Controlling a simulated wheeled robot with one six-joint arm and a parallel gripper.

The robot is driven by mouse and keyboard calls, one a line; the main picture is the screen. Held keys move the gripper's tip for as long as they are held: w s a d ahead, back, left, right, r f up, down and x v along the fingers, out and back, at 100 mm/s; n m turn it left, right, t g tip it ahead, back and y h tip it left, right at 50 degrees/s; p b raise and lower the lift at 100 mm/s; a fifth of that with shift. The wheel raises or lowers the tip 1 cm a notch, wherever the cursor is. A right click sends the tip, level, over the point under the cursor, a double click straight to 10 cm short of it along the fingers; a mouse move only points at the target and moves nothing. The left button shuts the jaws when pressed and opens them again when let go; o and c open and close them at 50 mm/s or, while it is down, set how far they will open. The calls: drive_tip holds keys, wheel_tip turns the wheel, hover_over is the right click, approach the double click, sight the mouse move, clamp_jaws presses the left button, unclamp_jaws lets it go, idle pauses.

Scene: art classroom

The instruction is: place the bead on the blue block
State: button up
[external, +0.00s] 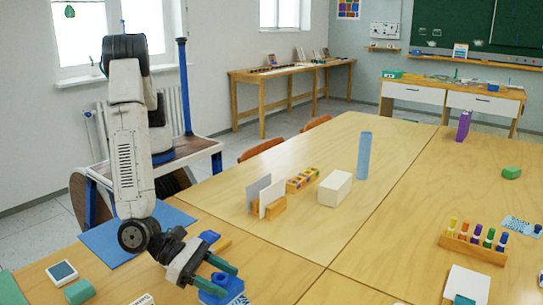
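My gripper (230,281) is low over the near table, its two green fingers pointing right and apart. A blue block (209,298) lies at the bottom edge, just below and partly behind the lower finger. A small blue piece (220,279) shows between the fingers; it may be the bead or part of the block, and I cannot tell whether the fingers touch it. Another small blue block (209,236) sits just behind the gripper. No bead can be made out for certain.
Beyond the gripper stand a card holder (268,206), a white box (335,188) and a blue cylinder (364,156). A wooden rack of coloured pegs (474,248) is at right. The table between is clear.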

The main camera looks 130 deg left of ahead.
drive_tip(key=shift+r, duration=0.1)
drive_tip(key=shift+s+d+r, duration=0.2)
drive_tip(key=shift+s, duration=0.1)
drive_tip(key=v, duration=1)
drive_tip(key=s+a+r+n+g+y, duration=0.2)
drive_tip(key=s+a+r+n+g, duration=0.25)
drive_tip(key=a+r+n, duration=0.65)
drive_tip(key=s+a+r+n+g+y, duration=0.2)
drive_tip(key=s+a+r+n+g, duration=0.3)
drive_tip(key=a+r, duration=0.75)
drive_tip(key=s+a+n+g+h, duration=0.1)
drive_tip(key=s+a+n+h, duration=0.1)
drive_tip(key=s+a+n, duration=0.45)
drive_tip(key=s+a+n+g+h, duration=0.15)
drive_tip(key=s+a, duration=0.25)
drive_tip(key=s, duration=0.5)
drive_tip(key=s+d+r+n+t+h, duration=0.1)
drive_tip(key=s+n+h, duration=0.4)
drive_tip(key=s, duration=0.7)
drive_tip(key=shift+s+d+r+n, duration=0.25)
drive_tip(key=shift+d+n, duration=0.3)
drive_tip(key=shift+n, duration=0.65)
